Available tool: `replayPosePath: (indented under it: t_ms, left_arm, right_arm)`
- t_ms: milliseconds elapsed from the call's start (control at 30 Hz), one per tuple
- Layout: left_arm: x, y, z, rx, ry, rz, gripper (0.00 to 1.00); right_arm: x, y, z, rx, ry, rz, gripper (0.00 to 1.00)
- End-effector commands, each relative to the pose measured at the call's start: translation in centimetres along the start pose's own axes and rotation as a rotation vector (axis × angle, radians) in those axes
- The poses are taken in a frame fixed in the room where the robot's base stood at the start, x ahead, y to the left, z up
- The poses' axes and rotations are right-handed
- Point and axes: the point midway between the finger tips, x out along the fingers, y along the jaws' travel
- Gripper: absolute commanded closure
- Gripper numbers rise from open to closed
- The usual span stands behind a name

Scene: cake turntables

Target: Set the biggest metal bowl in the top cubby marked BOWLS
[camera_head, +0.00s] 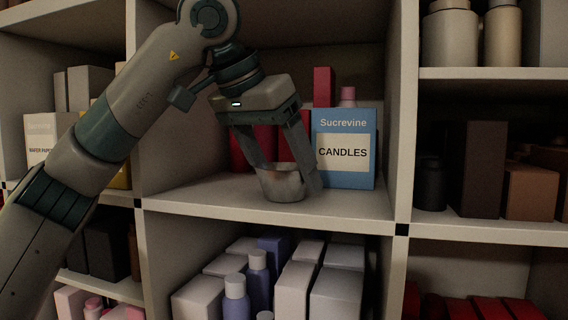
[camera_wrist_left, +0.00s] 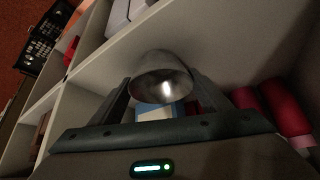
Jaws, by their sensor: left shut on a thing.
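A small metal bowl (camera_head: 283,187) is between the fingers of my left gripper (camera_head: 288,178) in the middle cubby. It looks upright, low over the cubby floor near the front edge; I cannot tell whether it touches. In the left wrist view the shiny bowl (camera_wrist_left: 162,78) sits between the two fingers of the left gripper (camera_wrist_left: 163,92). The left gripper is shut on the bowl. No cubby marked BOWLS can be made out, and no other bowl shows. My right gripper is not in view.
A blue box labelled CANDLES (camera_head: 343,178) stands just right of the gripper. Red items (camera_head: 262,148) stand behind the fingers. The cubby floor (camera_head: 215,192) is clear to the left. White boxes and purple bottles (camera_head: 258,275) fill the cubby below.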

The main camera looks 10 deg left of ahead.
Motion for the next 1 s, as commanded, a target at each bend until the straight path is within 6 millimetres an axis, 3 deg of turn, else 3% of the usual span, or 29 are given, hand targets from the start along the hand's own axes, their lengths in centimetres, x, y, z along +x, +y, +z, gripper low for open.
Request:
replayPosePath:
  t_ms: [267, 300, 367, 400, 800, 1000]
  left_arm:
    - [0.2, 0.0, 0.1, 0.000, 0.000, 0.000, 0.52]
    - [0.3, 0.0, 0.2, 0.000, 0.000, 0.000, 0.27]
    - [0.2, 0.0, 0.1, 0.000, 0.000, 0.000, 0.12]
    - [0.2, 0.0, 0.1, 0.000, 0.000, 0.000, 0.10]
    - [-0.1, 0.0, 0.0, 0.000, 0.000, 0.000, 0.10]
    - [-1.8, 0.0, 0.0, -0.001, 0.003, -0.001, 0.10]
  right_arm:
    - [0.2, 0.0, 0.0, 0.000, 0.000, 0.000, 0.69]
    - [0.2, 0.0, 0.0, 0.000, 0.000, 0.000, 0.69]
    - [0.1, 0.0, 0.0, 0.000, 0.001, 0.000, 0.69]
    - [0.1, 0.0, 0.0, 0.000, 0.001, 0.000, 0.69]
    - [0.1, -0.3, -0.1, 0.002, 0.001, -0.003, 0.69]
    - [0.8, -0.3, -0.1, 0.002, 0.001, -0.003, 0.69]
